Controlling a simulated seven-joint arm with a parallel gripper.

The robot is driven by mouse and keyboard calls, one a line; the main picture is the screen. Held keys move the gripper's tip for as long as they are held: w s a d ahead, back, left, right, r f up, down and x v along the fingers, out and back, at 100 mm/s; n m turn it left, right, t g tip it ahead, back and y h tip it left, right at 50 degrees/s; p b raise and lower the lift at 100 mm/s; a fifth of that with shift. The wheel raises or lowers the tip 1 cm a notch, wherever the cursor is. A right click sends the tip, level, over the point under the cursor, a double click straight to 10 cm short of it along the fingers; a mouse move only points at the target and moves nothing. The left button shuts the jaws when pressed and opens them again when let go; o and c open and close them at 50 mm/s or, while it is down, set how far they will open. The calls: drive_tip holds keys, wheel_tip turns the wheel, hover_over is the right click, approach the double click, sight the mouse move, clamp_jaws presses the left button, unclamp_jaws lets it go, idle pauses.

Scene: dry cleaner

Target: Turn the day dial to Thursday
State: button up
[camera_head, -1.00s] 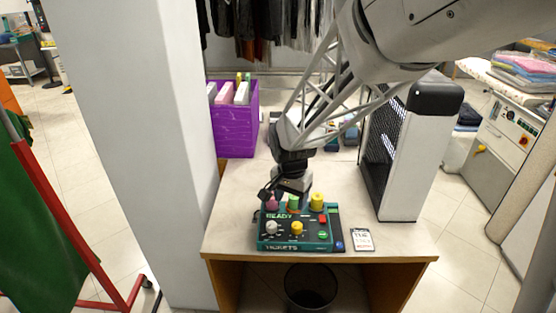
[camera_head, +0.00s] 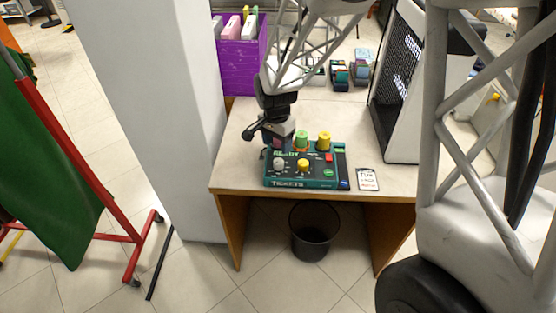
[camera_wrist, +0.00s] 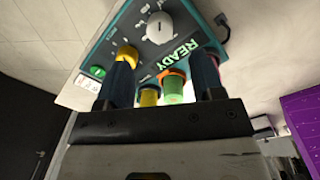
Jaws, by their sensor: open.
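The green ticket machine (camera_head: 325,182), lettered READY and TICKETS, sits on the counter. It has a green knob (camera_head: 301,140) and a yellow knob (camera_head: 324,140) at the back, and a white dial (camera_head: 279,164) and a yellow dial (camera_head: 303,165) in front. I cannot tell which is the day dial. My gripper (camera_head: 281,142) is low over its back left, open, hiding the pink knob there. In the wrist view the fingers of my gripper (camera_wrist: 163,75) are spread; one overlaps the yellow dial (camera_wrist: 127,54), and the white dial (camera_wrist: 160,27) lies beyond. Contact is unclear.
A printed card (camera_head: 367,179) lies right of the machine. A purple bin (camera_head: 240,68) is at the back left, beside a white pillar (camera_head: 160,120). A dark wastebasket (camera_head: 314,232) stands below.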

sight(278, 161)
drive_tip(key=shift+f, duration=0.15)
drive_tip(key=shift+s+d+f, duration=0.1)
drive_tip(key=shift+d+f, duration=0.05)
drive_tip(key=shift+f, duration=3.6)
drive_tip(key=c, duration=0.9)
